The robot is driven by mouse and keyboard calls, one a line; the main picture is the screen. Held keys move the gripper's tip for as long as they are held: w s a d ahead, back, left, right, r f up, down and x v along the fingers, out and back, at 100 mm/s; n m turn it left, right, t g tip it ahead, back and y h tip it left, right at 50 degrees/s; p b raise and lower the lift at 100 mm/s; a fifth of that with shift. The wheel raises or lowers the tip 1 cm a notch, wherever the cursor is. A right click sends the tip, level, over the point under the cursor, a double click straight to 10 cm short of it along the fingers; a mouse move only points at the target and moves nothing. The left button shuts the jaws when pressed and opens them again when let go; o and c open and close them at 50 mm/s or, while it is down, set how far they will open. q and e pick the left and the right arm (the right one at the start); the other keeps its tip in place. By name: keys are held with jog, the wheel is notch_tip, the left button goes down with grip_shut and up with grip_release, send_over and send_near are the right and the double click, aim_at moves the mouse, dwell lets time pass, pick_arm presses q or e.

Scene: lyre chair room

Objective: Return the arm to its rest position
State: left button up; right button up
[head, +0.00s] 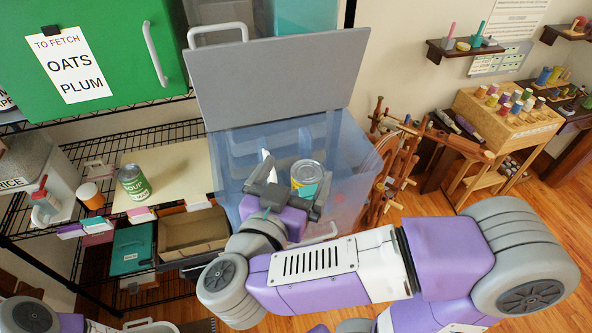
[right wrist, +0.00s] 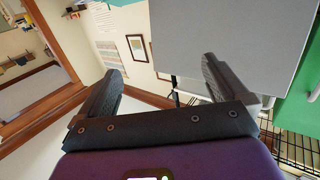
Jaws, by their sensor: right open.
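My right arm reaches in from the right in the head view, bent at its elbow. Its right gripper (head: 292,184) is in front of the clear blue bin (head: 345,150), below the bin's raised grey lid (head: 275,82). In the right wrist view the gripper (right wrist: 160,88) has its two dark fingers wide apart with nothing between them. The grey lid (right wrist: 228,40) shows beyond the right finger. A can (head: 308,174) shows behind the gripper, partly hidden by it. Part of my left arm shows at the lower left; its gripper is not visible.
A wire shelf with a soup can (head: 133,182), an orange-and-white jar (head: 91,196) and an open cardboard box (head: 193,232) stands at the left. A wooden spinning wheel (head: 398,160) stands right of the bin.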

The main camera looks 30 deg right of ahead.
dwell(0.3)
jog(key=x, duration=0.8)
jog(key=f+b+x, duration=0.1)
jog(key=x, duration=0.3)
jog(key=shift+d, duration=0.15)
jog(key=shift+f, duration=0.1)
jog(key=shift+r, duration=0.4)
jog(key=shift+f, duration=0.15)
